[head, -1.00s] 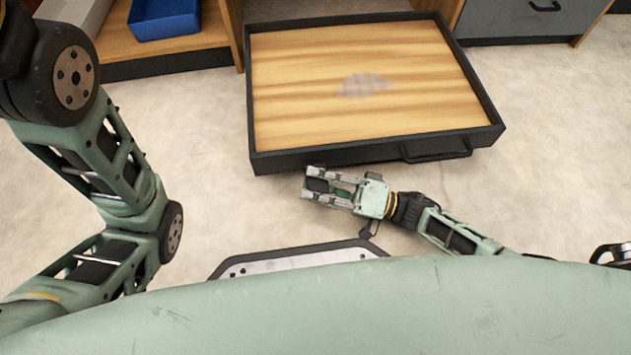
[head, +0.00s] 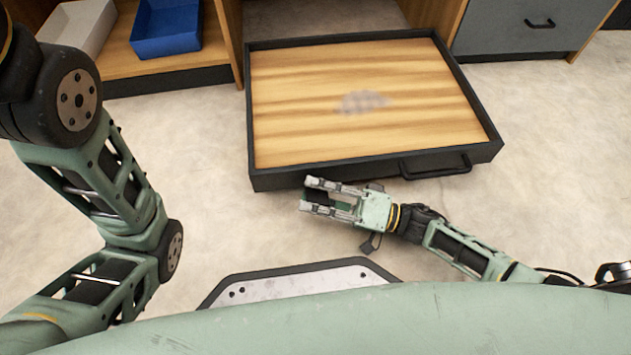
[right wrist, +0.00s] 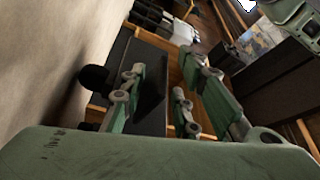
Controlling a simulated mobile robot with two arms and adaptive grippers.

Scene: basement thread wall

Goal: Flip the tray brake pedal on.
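A wide black-framed tray (head: 375,167) with a wood-grain bottom stands out low over the floor in the head view. Its black front handle (head: 437,166) is at the right of the front side. My right gripper (head: 306,194) is open and empty, just in front of the tray's lower front edge and left of the handle. In the right wrist view its fingers (right wrist: 165,92) are spread, with a dark panel behind them. A dark round knob (right wrist: 93,78) shows left of the fingers; I cannot tell whether it is the brake pedal. No pedal is clearly visible in the head view. My left gripper is out of view.
A blue bin (head: 166,30) and a pale box (head: 78,27) sit on a wooden shelf at the back left. A grey drawer cabinet (head: 510,28) stands at the back right. Bare pale floor (head: 230,225) lies around the tray's front.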

